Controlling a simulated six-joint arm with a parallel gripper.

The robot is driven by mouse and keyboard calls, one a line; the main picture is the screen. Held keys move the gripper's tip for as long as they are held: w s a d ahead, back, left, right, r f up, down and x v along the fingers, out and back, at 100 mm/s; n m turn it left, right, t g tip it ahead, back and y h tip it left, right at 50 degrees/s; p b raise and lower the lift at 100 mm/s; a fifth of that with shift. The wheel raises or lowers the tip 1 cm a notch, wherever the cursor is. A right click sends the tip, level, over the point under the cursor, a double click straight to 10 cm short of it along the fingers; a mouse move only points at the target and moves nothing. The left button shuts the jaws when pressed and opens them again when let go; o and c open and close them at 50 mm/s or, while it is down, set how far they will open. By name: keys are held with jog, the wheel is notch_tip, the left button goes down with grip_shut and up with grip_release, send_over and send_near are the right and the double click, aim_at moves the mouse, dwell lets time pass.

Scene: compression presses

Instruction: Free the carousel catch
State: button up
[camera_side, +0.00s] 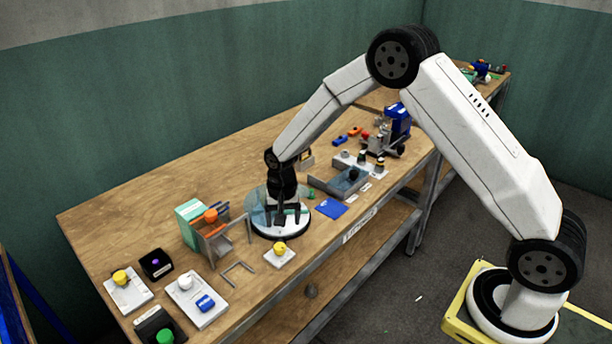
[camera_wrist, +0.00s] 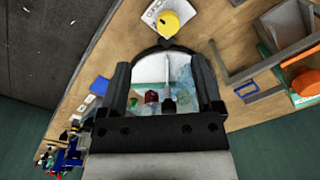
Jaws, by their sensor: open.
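The carousel (camera_side: 262,229) is a round turntable with a dark rim and a clear bluish cover, on the bench. In the wrist view its pale top (camera_wrist: 150,68) shows between my fingers, with small green, red and clear pieces and a thin upright post. My gripper (camera_side: 284,220) points down over the carousel, its two black fingers apart and nothing held; they also frame the wrist view (camera_wrist: 162,64). A yellow knob (camera_side: 279,247) on a small white plate stands just in front of the carousel; it also shows in the wrist view (camera_wrist: 170,22). I cannot tell which part is the catch.
An orange-topped press (camera_side: 211,215) with a clear guard and a teal-and-white box (camera_side: 189,222) stand left of the carousel. A blue sheet (camera_side: 331,208) and a grey tray (camera_side: 340,184) lie to the right. Several knobs and buttons stand at the front left. The bench's back left is clear.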

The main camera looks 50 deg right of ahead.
aim_at(280, 246)
jog(key=shift+w+a+f+m, duration=0.1)
jog(key=shift+w+f+m, duration=0.15)
jog(key=shift+w+f, duration=0.3)
jog(key=shift+w+f+m, duration=0.25)
jog(key=shift+w+f, duration=0.05)
jog(key=shift+f, duration=0.35)
jog(key=shift+f, duration=0.1)
jog(key=shift+f, duration=3.8)
grip_shut()
